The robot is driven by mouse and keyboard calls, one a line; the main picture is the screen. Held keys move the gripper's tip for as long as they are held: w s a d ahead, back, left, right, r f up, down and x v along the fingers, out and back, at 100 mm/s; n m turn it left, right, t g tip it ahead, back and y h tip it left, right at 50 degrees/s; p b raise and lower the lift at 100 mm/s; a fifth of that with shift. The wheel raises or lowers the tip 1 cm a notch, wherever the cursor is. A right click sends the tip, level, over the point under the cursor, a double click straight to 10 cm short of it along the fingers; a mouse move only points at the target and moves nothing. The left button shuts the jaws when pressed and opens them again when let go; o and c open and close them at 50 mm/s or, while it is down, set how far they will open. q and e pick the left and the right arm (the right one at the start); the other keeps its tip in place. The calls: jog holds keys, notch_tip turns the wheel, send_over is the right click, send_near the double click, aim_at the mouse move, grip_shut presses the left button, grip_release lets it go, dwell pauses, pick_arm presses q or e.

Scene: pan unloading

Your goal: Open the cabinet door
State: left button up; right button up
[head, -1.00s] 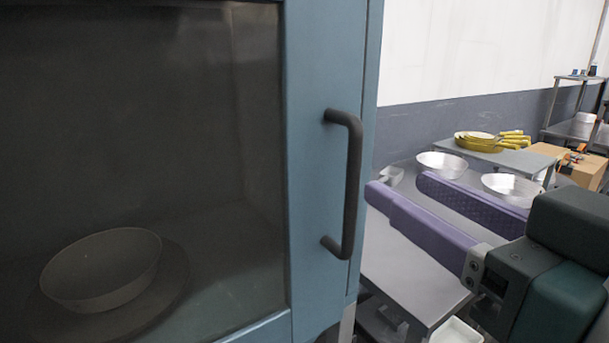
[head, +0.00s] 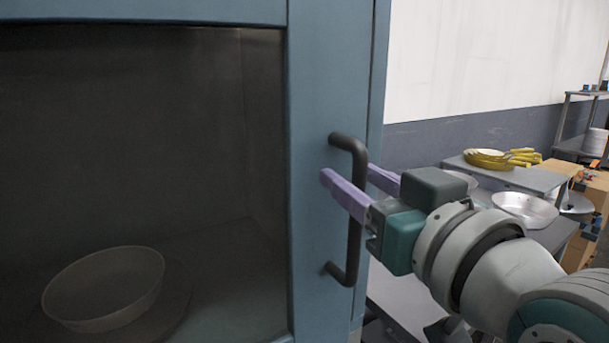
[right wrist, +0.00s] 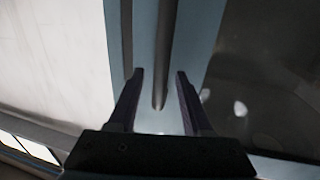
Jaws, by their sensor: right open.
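The cabinet door (head: 328,80) is shut in the head view, with a blue frame and a dark glass pane (head: 150,140). Its dark, upright bar handle (head: 350,268) is on the right side of the frame. My right gripper (head: 350,180) is open, with its purple fingers on either side of the handle bar. In the right wrist view the handle (right wrist: 165,60) runs between the two fingertips (right wrist: 160,73), apart from both. My left gripper is not in view.
A round pan (head: 105,290) shows behind the glass. Cardboard boxes (head: 580,245) and a shelf (head: 585,95) are farther right.

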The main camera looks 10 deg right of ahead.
grip_shut()
dwell(0.3)
dwell(1.1)
